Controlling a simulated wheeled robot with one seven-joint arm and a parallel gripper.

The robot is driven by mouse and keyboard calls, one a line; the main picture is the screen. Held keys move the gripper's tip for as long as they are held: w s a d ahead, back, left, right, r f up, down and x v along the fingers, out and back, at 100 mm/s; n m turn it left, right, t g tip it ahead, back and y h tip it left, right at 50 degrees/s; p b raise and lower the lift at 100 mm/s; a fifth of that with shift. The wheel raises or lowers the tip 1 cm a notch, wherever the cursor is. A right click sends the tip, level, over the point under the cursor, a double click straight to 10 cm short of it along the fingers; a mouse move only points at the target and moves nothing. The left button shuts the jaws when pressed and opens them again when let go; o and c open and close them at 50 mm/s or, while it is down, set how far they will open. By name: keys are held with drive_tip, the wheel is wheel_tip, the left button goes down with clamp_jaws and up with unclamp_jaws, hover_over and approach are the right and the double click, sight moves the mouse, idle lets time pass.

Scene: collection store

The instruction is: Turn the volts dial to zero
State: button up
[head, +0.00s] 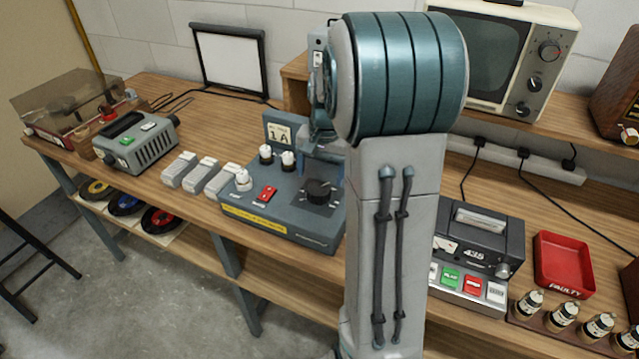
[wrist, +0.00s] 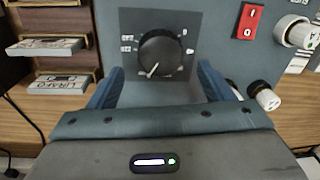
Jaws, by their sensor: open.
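The volts dial (head: 319,190) is a round black knob on the sloped top of a grey-blue bench unit (head: 290,232). In the wrist view the black knob (wrist: 161,50) sits on a dark square plate with small pale marks around it. Its white pointer line points down and slightly left there; the marks are too small to read surely. My gripper (wrist: 160,72) is open, with one blue finger on each side of the knob's near side. I cannot tell whether either finger touches it. In the head view my arm partly hides the gripper.
A red switch (head: 267,193) and white-capped terminals (head: 243,180) stand on the same unit, left of the dial. Grey-white boxes (head: 205,175) lie farther left. Right of my arm are a grey device (head: 483,235) with coloured buttons and a red tray (head: 563,262).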

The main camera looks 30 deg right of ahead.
sight(319, 188)
drive_tip(key=shift+w+a+f, duration=0.1)
drive_tip(key=shift+f, duration=2.15)
drive_tip(key=shift+c, duration=0.3)
drive_tip(key=c, duration=0.9)
